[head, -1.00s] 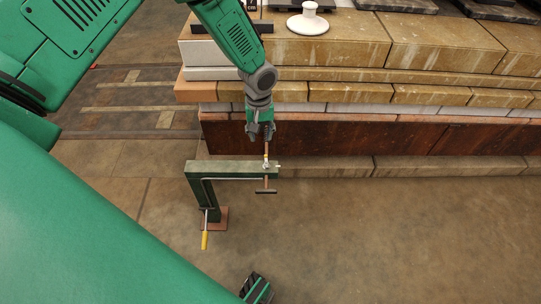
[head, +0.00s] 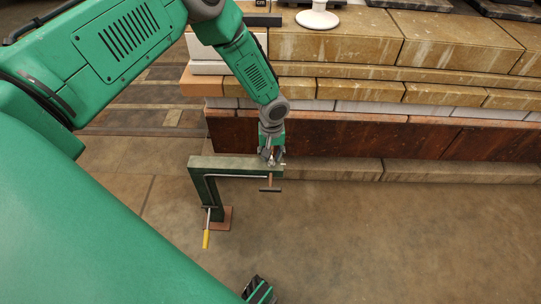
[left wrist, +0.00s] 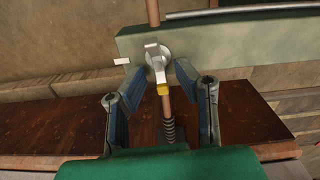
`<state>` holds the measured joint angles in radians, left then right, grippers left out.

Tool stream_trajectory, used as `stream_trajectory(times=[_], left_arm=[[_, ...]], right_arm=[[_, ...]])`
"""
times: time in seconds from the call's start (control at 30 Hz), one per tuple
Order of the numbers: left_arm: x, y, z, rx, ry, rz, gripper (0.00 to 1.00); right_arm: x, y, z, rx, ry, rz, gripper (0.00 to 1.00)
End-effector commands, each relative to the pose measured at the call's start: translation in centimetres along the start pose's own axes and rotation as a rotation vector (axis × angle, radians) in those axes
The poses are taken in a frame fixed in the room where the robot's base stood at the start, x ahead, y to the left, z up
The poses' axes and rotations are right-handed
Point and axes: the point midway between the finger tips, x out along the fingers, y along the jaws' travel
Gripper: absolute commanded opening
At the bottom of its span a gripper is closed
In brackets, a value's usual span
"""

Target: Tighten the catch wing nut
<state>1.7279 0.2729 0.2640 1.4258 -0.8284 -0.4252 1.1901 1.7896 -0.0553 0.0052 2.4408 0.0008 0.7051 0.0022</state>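The catch wing nut (left wrist: 157,57) is a small pale metal piece with upright wings on a thin rod (left wrist: 154,12), against the green bracket arm (left wrist: 220,48) in the left wrist view. A yellow collar and a spring sit on the rod on my gripper's side. My left gripper (left wrist: 159,72) is open, with one finger on each side of the rod, its tips close to the wing nut. Whether they touch it I cannot tell. In the head view the left gripper (head: 270,154) points down at the bracket's right end and mostly hides the nut. My right gripper is not seen.
The green bracket (head: 225,163) stands on a reddish base plate (head: 222,222). A yellow-handled lever (head: 206,239) hangs at its post, and a dark crossbar (head: 270,190) hangs below its arm. Stacked slabs (head: 340,95) rise close behind. The floor at right is clear.

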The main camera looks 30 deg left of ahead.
Motion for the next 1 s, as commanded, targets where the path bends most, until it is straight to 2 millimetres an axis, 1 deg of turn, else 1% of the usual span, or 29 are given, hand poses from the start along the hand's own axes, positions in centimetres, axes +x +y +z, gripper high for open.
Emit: stream_trajectory(times=[0.03,0.07,0.37,0.57,0.77,1.0], left_arm=[[0.00,0.00,0.01,0.000,0.000,0.000,0.06],[0.03,-0.02,-0.01,0.000,-0.001,0.001,0.00],[0.19,0.05,-0.10,0.007,-0.005,0.013,0.00],[0.20,0.05,-0.21,0.063,-0.002,0.008,0.00],[0.17,0.14,-0.21,0.192,-0.001,0.007,0.00],[0.12,0.49,-0.13,0.413,0.001,0.011,0.00]], right_arm=[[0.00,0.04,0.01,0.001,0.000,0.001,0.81],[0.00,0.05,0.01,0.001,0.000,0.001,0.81],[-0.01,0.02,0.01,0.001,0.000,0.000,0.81],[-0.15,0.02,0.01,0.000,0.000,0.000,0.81],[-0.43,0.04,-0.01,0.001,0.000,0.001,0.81],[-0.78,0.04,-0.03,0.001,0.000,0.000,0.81]])
